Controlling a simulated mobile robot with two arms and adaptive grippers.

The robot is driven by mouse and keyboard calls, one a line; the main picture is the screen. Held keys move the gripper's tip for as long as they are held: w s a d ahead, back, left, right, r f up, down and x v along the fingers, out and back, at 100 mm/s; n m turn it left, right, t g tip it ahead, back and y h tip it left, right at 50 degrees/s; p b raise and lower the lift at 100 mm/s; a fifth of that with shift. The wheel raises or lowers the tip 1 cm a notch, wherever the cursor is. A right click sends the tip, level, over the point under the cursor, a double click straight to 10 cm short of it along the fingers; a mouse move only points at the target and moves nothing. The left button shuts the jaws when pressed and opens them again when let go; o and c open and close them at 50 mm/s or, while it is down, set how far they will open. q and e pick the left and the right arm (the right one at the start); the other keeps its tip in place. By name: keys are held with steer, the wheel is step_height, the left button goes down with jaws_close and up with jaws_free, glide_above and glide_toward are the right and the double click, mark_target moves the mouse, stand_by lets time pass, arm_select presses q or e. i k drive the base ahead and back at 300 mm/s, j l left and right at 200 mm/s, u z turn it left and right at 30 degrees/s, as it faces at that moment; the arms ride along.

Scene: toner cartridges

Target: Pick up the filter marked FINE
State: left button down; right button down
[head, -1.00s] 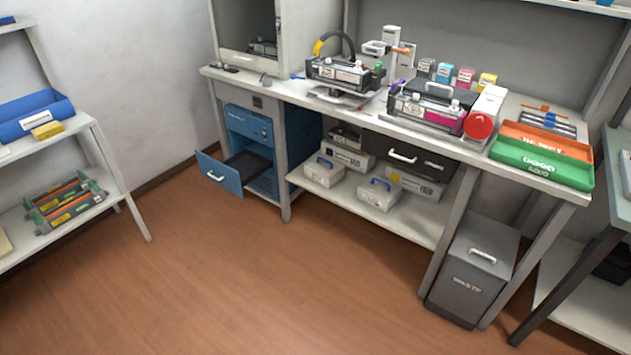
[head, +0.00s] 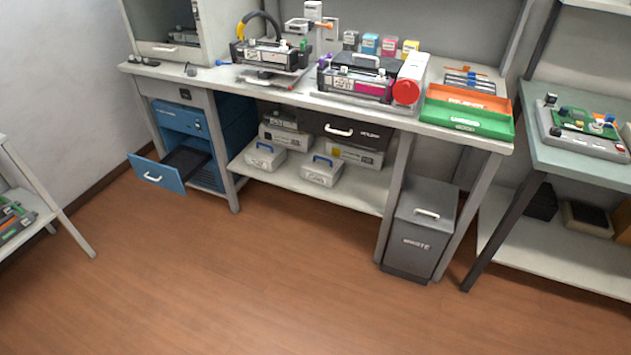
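I cannot make out a filter marked FINE in the head view; the small labels are too small to read. Two light grey cases with handles, one on the left (head: 265,155) and one on the right (head: 322,170), sit on the lower shelf. Their labels are unreadable. Neither of my grippers is in view.
The workbench (head: 225,78) carries cartridge machines, small coloured boxes, an orange tray (head: 468,98) and a green tray (head: 466,120). A grey waste bin (head: 418,228) stands below. Another table (head: 575,160) is at right, a shelf rack (head: 40,200) at left. The brown floor is clear.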

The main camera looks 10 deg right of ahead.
mark_target(267, 156)
steer(key=i+j, duration=0.35)
steer(key=i+j+z, duration=0.15)
steer(key=i+j, duration=0.25)
steer(key=j, duration=0.1)
